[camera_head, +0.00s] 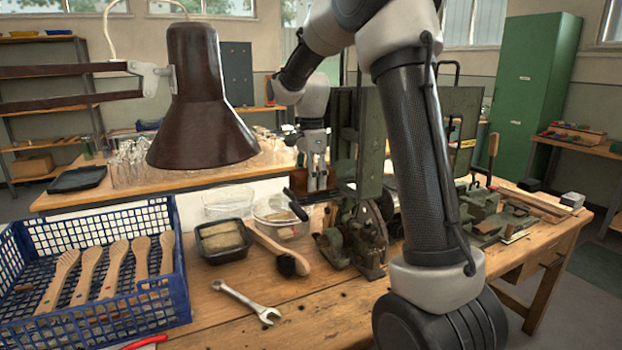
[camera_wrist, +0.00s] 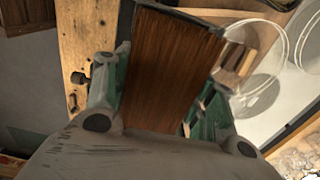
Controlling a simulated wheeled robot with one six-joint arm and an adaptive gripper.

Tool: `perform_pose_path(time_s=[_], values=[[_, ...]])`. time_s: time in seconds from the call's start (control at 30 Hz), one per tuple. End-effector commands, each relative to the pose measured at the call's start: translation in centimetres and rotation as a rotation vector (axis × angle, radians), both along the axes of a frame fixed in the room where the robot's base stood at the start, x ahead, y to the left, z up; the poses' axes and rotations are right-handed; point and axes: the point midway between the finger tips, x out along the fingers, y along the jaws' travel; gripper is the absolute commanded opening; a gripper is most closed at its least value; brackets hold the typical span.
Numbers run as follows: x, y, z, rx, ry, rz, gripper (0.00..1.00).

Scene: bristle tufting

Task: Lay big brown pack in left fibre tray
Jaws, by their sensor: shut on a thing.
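My gripper (camera_head: 314,160) is over the back of the workbench, pointing down and shut on a brown fibre pack (camera_head: 317,182). In the wrist view the brown pack (camera_wrist: 168,70) sits between the green fingers (camera_wrist: 158,88), its long strands showing. A black tray (camera_head: 207,257) on the bench holds tan blocks or packs. Behind it stands a clear container (camera_head: 228,203). A round clear tub (camera_head: 270,217) with something brown inside stands nearer the gripper. I cannot tell which of these is the left fibre tray. The held pack appears apart from them.
A dark lamp shade (camera_head: 202,95) hangs at the upper left. A blue crate (camera_head: 165,262) holds several wooden handles. A brush (camera_head: 285,262) and a wrench (camera_head: 245,301) lie in front. A green machine (camera_head: 358,232) stands right of the gripper.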

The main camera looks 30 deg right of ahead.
Motion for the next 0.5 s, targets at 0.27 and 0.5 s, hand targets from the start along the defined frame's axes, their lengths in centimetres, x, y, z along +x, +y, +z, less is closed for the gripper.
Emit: perform_pose_path(time_s=[0.27, 0.5], values=[[0.01, 0.00, -0.06, 0.000, 0.000, 0.000, 0.31], [0.03, 0.00, -0.40, 0.000, -0.001, 0.000, 0.31]])
